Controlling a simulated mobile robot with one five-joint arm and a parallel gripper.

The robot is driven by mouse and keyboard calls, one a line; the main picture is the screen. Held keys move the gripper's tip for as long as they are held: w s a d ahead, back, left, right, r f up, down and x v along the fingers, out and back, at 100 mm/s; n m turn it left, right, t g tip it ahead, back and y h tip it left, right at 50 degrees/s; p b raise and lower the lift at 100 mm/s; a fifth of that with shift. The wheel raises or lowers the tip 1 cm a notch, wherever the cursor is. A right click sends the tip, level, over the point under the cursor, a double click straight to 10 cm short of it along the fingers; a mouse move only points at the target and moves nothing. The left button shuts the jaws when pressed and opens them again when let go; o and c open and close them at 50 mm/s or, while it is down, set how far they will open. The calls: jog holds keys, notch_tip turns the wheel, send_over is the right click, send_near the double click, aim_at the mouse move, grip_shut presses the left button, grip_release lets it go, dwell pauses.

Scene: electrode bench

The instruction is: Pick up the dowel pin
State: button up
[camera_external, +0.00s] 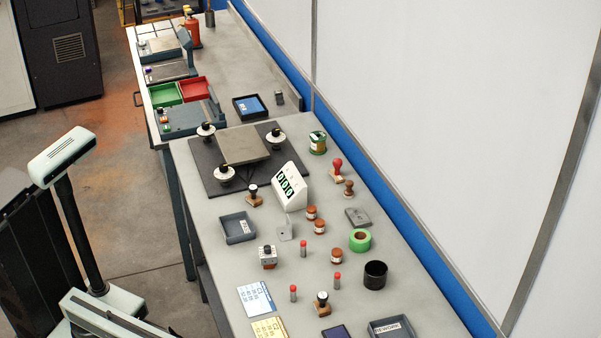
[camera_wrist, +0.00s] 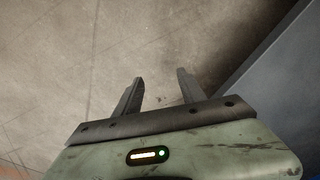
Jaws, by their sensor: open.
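I cannot single out a dowel pin with certainty in either view. In the external view, a small grey piece (camera_external: 279,98) stands on the far bench, too small to identify. Several slim red-topped cylinders (camera_external: 303,249) stand upright on the near bench. In the wrist view my gripper (camera_wrist: 159,88) is open, with two dark fingers apart and nothing between them. It points at bare concrete floor, with a grey-blue surface at the right. My gripper cannot be made out in the external view.
The near bench (camera_external: 207,203) holds a dark mat (camera_external: 205,178) with a plate, a counter display (camera_external: 289,187), a grey tray (camera_external: 238,228), a green tape roll (camera_external: 360,240), a black cup (camera_external: 375,274), stamps and cards. Red (camera_external: 194,89) and green bins stand on the far bench. A wall runs along the right.

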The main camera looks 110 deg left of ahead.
jog(key=shift+c, duration=0.8)
